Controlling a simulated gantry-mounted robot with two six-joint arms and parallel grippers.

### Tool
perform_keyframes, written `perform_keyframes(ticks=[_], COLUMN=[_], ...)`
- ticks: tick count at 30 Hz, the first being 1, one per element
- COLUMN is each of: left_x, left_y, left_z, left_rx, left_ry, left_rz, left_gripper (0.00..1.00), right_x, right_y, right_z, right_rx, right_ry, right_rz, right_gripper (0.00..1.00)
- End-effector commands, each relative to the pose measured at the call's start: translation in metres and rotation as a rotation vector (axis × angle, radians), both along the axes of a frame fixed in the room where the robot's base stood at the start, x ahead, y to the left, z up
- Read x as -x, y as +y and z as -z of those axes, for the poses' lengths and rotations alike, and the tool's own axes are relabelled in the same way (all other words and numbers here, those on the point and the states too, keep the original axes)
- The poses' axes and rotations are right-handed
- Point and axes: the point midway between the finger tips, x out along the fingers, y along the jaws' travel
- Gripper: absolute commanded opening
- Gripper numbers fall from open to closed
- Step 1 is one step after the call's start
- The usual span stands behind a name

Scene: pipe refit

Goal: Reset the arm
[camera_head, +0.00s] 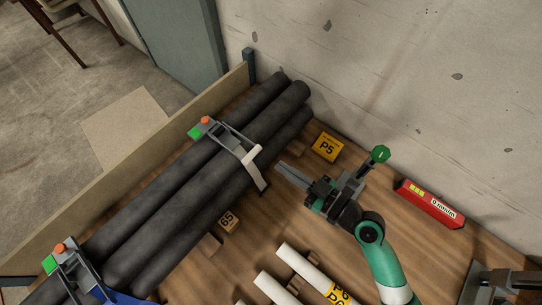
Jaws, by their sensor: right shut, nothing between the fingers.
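My right gripper (281,168) is shut and empty. Its fingers point left over the wooden table, just right of the dark pipes (207,173) and their upper clamp (234,144). I cannot tell its exact height above the table. My green and white right arm reaches it from the lower right. Three long dark pipes lie side by side on the left half of the table. The upper clamp, with an orange and a green knob, sits across them. My left gripper is not in view.
A second clamp (69,262) sits at lower left. A yellow P5 block (327,147) stands behind my right gripper. A red level (429,203) lies near the wall. White pipes (309,272) lie at the bottom. A wooden board (120,180) edges the table's left side.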

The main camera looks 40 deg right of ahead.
Motion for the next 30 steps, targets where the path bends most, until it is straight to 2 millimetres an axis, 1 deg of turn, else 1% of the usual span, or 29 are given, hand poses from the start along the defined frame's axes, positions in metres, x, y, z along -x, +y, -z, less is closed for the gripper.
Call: perform_keyframes(ticks=[1, 4, 14, 17, 18, 20, 23, 24, 26, 27, 29, 30], left_x=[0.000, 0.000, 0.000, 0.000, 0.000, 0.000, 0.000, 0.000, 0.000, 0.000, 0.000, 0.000], left_y=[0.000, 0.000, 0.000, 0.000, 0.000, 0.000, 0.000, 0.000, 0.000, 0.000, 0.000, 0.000], left_z=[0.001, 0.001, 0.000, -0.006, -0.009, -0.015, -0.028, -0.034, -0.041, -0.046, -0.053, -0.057], left_rx=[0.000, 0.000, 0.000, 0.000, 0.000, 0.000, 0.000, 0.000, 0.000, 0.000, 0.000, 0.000], left_ry=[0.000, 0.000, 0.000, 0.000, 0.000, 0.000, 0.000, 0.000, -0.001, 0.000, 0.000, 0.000], left_rz=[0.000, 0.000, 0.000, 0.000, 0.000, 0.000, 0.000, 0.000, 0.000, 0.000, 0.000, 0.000], left_gripper=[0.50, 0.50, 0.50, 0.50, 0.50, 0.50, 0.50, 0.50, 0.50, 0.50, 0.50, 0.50], right_x=[0.005, 0.008, 0.008, 0.005, 0.000, -0.012, -0.039, -0.049, -0.061, -0.066, -0.070, -0.071], right_y=[-0.001, -0.002, -0.001, 0.004, 0.006, 0.011, 0.023, 0.029, 0.038, 0.044, 0.053, 0.058], right_z=[0.000, -0.001, -0.002, -0.012, -0.023, -0.049, -0.121, -0.156, -0.209, -0.244, -0.297, -0.331], right_rx=[-0.001, 0.000, 0.000, 0.004, 0.009, 0.022, 0.066, 0.099, 0.153, 0.184, 0.218, 0.234], right_ry=[0.000, -0.001, -0.001, -0.013, -0.033, -0.084, -0.226, -0.296, -0.396, -0.460, -0.552, -0.609], right_rz=[0.002, 0.001, -0.001, -0.017, -0.026, -0.046, -0.089, -0.100, -0.111, -0.113, -0.111, -0.104], right_gripper=[0.00, 0.00, 0.00, 0.00, 0.00, 0.00, 0.00, 0.00, 0.00, 0.00, 0.00, 0.00])
